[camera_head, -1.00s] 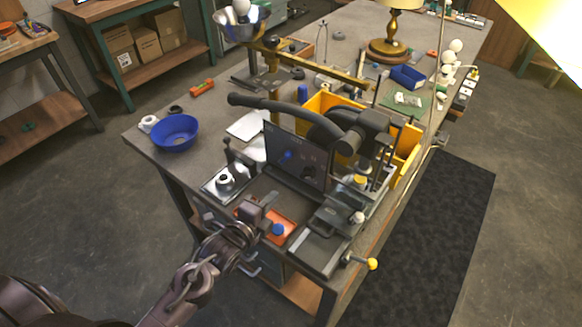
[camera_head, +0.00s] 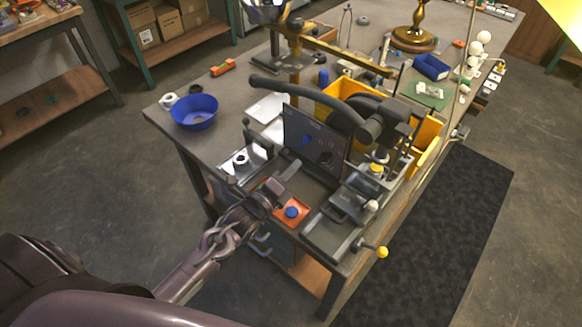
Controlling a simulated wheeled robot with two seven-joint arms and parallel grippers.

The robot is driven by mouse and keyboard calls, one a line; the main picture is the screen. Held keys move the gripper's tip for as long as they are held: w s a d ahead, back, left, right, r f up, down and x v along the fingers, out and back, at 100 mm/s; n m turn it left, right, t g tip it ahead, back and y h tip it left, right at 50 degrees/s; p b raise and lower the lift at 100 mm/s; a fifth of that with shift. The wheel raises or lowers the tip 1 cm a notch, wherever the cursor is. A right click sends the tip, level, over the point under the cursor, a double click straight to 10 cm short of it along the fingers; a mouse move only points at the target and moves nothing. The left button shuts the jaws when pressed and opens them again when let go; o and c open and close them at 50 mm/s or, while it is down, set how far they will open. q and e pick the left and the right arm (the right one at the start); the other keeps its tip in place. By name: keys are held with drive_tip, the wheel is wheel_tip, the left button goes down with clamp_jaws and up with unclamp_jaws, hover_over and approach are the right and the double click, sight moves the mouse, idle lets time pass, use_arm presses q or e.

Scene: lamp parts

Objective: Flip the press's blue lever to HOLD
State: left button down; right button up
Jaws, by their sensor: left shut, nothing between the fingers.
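The press (camera_head: 372,117) stands at the near end of the workbench, with a long dark handle. Its dark upright panel (camera_head: 322,158) faces me and carries a small blue lever (camera_head: 305,141) on its left half. The lever's exact setting and the panel's markings are too small to read. My left gripper (camera_head: 290,171) is shut and empty, in front of and below the panel, pointing up toward it. It appears apart from the lever. My right gripper is not in view.
An orange plate with a blue knob (camera_head: 292,212) lies just right of my left gripper. A metal fixture (camera_head: 240,160) stands left of it. A yellow-tipped handle (camera_head: 382,252) sticks out at the front right. A blue bowl (camera_head: 194,112) and yellow bins (camera_head: 427,135) are nearby.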

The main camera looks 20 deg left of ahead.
sight(302, 143)
use_arm(q)
drive_tip(key=p+x, duration=0.1)
drive_tip(key=x, duration=0.5)
drive_tip(key=shift+w+d, duration=0.1)
drive_tip(key=shift+w, duration=0.35)
drive_tip(key=shift+r+n+p, duration=0.2)
drive_tip(key=shift+n+p, duration=0.15)
drive_tip(key=shift+n, duration=0.15)
